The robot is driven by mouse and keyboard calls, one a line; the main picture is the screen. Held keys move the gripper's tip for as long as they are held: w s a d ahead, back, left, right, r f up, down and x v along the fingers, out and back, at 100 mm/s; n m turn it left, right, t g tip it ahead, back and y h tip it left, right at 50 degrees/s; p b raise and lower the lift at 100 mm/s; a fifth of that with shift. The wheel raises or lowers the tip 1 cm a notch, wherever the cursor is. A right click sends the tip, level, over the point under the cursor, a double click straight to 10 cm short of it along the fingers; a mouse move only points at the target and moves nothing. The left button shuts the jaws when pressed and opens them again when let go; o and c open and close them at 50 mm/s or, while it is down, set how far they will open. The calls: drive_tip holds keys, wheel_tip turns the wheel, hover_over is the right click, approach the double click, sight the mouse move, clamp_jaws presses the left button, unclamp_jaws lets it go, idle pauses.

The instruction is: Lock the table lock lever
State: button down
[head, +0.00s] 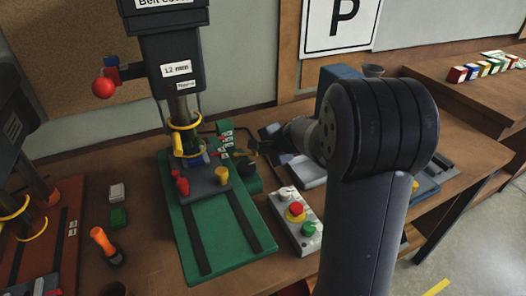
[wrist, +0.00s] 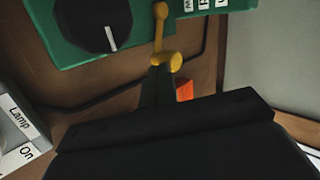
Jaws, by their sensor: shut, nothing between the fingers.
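A yellow lever (wrist: 160,28) with a round yellow knob (wrist: 172,61) sticks out from a green machine part (wrist: 75,45) in the wrist view; I take it to be the table lock lever. My gripper (wrist: 160,70) is shut, its dark fingertips right by the knob, with nothing between them. I cannot tell whether they touch. In the head view my gripper (head: 254,147) is beside the right side of the drill press (head: 172,62), near its labelled green block (head: 225,132). I cannot make out the lever clearly there.
A black dial (wrist: 93,22) with a white mark sits on the green part. A white labelled box (wrist: 18,130) is at left in the wrist view. A button box (head: 296,220) stands right of the green base (head: 220,235). An orange-handled tool (head: 105,243) lies to the left.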

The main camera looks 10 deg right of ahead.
drive_tip(key=shift+w+d+f+n+g+y+b, duration=0.15)
drive_tip(key=shift+w+d+n+g+y+b, duration=0.1)
drive_tip(key=shift+w+n+y+b, duration=0.35)
drive_tip(key=shift+w+d+f+n+g+y+b, duration=0.1)
drive_tip(key=shift+w+d+n+g+y+b, duration=0.2)
drive_tip(key=shift+n+b, duration=0.4)
drive_tip(key=w+n+g+y, duration=0.1)
drive_tip(key=n, duration=0.1)
drive_tip(key=w+n+g+y, duration=0.1)
drive_tip(key=w+n, duration=0.1)
drive_tip(key=shift+r, duration=0.2)
drive_tip(key=shift+s, duration=0.1)
drive_tip(key=shift+s+a+b, duration=0.35)
drive_tip(key=shift+s+b, duration=0.1)
drive_tip(key=shift+s, duration=0.1)
